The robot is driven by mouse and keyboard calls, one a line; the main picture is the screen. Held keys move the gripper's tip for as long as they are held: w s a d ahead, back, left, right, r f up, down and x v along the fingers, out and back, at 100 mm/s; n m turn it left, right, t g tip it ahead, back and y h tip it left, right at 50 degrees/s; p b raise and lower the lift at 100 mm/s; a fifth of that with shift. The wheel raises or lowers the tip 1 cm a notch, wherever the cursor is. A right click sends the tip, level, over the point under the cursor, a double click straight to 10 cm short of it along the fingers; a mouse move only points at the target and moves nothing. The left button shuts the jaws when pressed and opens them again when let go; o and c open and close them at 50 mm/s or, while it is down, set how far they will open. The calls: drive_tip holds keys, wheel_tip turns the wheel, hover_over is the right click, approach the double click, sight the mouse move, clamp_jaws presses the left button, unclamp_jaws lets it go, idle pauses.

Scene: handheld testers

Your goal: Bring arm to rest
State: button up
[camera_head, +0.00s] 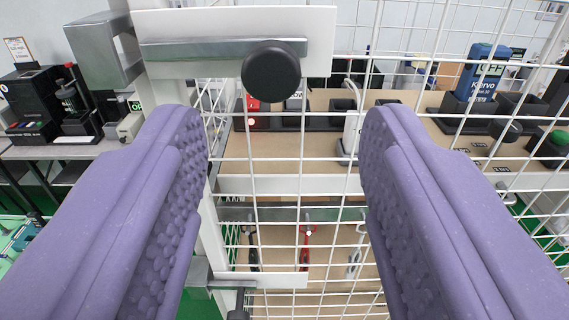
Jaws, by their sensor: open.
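My gripper (283,150) fills the lower left and right of the view with its two purple, textured fingers. The fingers are wide apart and nothing is between them. Behind them stands a white wire mesh panel (285,160) in a white frame. A black round knob (271,68) on a metal bar and white plate sits above the gap between the fingers. It appears apart from both fingers.
Behind the mesh, a brown bench (290,140) carries a blue tester (482,75) and black holders. Tools, one red-handled (307,240), hang below. At left, a grey table (60,150) holds black devices (35,95). The mesh and its frame post (165,85) stand directly ahead.

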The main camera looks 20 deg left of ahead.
drive_tip(key=s+d+r+m+g+h+b, duration=0.2)
drive_tip(key=s+d+r+h+b, duration=0.3)
drive_tip(key=s+d+r+b, duration=0.4)
drive_tip(key=s+d+r+m, duration=0.1)
drive_tip(key=s+d+r, duration=0.5)
drive_tip(key=s+r, duration=0.2)
drive_tip(key=shift+v, duration=1.05)
